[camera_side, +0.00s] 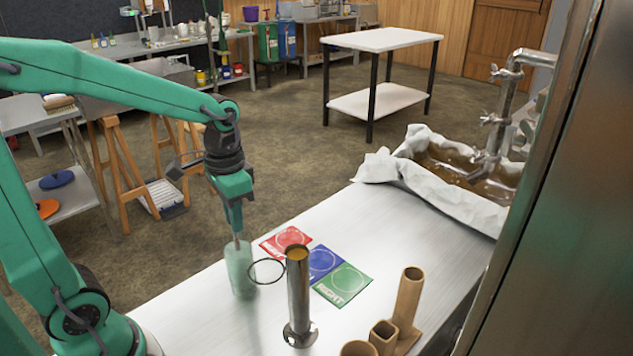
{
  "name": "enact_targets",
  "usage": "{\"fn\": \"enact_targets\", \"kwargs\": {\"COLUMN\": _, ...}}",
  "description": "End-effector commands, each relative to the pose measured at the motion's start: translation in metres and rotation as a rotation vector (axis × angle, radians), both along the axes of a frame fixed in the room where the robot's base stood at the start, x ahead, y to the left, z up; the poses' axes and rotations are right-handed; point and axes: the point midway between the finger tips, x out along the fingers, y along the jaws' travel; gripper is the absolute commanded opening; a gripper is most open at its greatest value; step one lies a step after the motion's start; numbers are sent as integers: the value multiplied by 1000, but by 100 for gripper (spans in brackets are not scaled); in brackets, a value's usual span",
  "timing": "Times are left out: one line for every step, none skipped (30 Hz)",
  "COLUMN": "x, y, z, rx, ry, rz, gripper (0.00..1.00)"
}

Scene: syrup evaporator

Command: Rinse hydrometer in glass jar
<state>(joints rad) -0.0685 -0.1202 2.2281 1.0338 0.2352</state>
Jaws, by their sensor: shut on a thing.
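My gripper (236,226) points down over the glass jar (241,278), at the left edge of the metal bench. It is shut on a thin brownish stem, taken to be the hydrometer (237,243), which reaches down into the jar's mouth. The hydrometer's lower part is hidden or blurred by the pale greenish glass, so I cannot tell if it touches the bottom. The jar stands upright. A tall metal cup (299,300) with amber liquid at its top stands right of the jar, upright on a round foot, with a thin ring at its left side.
Red (286,241), blue (322,262) and green (343,286) cards lie flat behind the cup. A brown holder with tubes (408,300) stands at the right front. A pan with crumpled white cloth (455,203) sits under a metal tap. The bench beyond the cards is clear.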

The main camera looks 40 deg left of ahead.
Motion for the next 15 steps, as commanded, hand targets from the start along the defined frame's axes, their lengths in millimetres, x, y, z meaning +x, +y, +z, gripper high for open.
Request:
{"fn": "enact_targets", "kwargs": {"x": 0, "y": 0, "z": 0, "rx": 0, "ry": 0, "rz": 0, "gripper": 1}}
{"fn": "enact_targets", "kwargs": {"x": 0, "y": 0, "z": 0, "rx": 0, "ry": 0, "rz": 0, "gripper": 1}}
{"fn": "enact_targets", "kwargs": {"x": 0, "y": 0, "z": -1, "rx": 0, "ry": 0, "rz": 0, "gripper": 1}}
{"fn": "enact_targets", "kwargs": {"x": 0, "y": 0, "z": -1, "rx": 0, "ry": 0, "rz": 0, "gripper": 1}}
{"fn": "enact_targets", "kwargs": {"x": 0, "y": 0, "z": -2, "rx": 0, "ry": 0, "rz": 0, "gripper": 1}}
{"fn": "enact_targets", "kwargs": {"x": 0, "y": 0, "z": -2, "rx": 0, "ry": 0, "rz": 0, "gripper": 1}}
{"fn": "enact_targets", "kwargs": {"x": 0, "y": 0, "z": -3, "rx": 0, "ry": 0, "rz": 0, "gripper": 1}}
{"fn": "enact_targets", "kwargs": {"x": 0, "y": 0, "z": -3, "rx": 0, "ry": 1, "rz": 0, "gripper": 1}}
{"fn": "enact_targets", "kwargs": {"x": 0, "y": 0, "z": -4, "rx": 0, "ry": 1, "rz": 0, "gripper": 1}}
{"fn": "enact_targets", "kwargs": {"x": 0, "y": 0, "z": -5, "rx": 0, "ry": 1, "rz": 0, "gripper": 1}}
{"fn": "enact_targets", "kwargs": {"x": 0, "y": 0, "z": -6, "rx": 0, "ry": 1, "rz": 0, "gripper": 1}}
{"fn": "enact_targets", "kwargs": {"x": 0, "y": 0, "z": -7, "rx": 0, "ry": 1, "rz": 0, "gripper": 1}}
{"fn": "enact_targets", "kwargs": {"x": 0, "y": 0, "z": -7, "rx": 0, "ry": 1, "rz": 0, "gripper": 1}}
{"fn": "enact_targets", "kwargs": {"x": 0, "y": 0, "z": -8, "rx": 0, "ry": 1, "rz": 0, "gripper": 1}}
{"fn": "enact_targets", "kwargs": {"x": 0, "y": 0, "z": -9, "rx": 0, "ry": 1, "rz": 0, "gripper": 1}}
